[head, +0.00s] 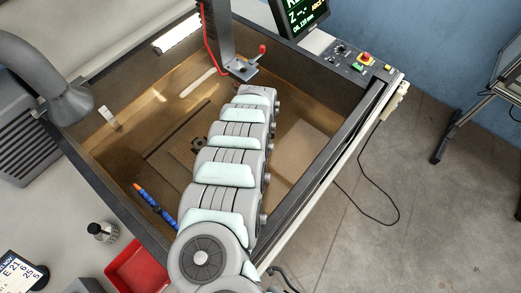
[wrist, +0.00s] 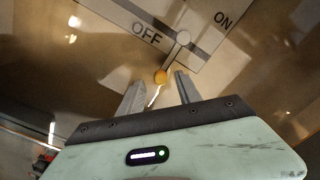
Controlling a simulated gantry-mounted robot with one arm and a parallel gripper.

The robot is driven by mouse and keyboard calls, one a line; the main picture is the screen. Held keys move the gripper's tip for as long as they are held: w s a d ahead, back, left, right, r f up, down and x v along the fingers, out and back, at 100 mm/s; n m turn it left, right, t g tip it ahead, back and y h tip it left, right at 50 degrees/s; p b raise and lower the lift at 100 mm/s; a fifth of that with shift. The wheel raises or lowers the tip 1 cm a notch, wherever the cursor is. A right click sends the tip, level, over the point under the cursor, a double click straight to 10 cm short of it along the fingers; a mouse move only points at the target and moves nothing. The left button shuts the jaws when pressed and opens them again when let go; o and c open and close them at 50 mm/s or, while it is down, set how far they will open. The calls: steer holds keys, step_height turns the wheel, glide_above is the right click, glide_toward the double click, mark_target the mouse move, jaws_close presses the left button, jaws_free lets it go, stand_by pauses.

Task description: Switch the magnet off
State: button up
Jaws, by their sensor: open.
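In the wrist view a pale plate (wrist: 113,15) bears the words OFF, on the left, and ON, on the right. A thin lever runs from a pale round pivot (wrist: 183,38) between the words down to an orange knob (wrist: 160,76). My gripper (wrist: 159,80) is open, its fingers on either side of the knob, which looks closer to the left finger. Whether either finger touches it, I cannot tell. The lever's end points down and left in the picture, away from both words. In the head view my arm hides the gripper.
In the head view, the dark-rimmed tank (head: 318,187) surrounds my arm's reach. A machine head with a red-tipped lever (head: 262,48) hangs by the arm's far end. A blue hose (head: 153,203) lies at the tank's near left. A control panel (head: 358,60) sits at the back right.

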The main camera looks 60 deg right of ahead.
step_height(320, 180, up, 8)
steer(key=p, duration=0.3)
steer(key=shift+f, duration=0.2)
steer(key=shift+a, duration=0.1)
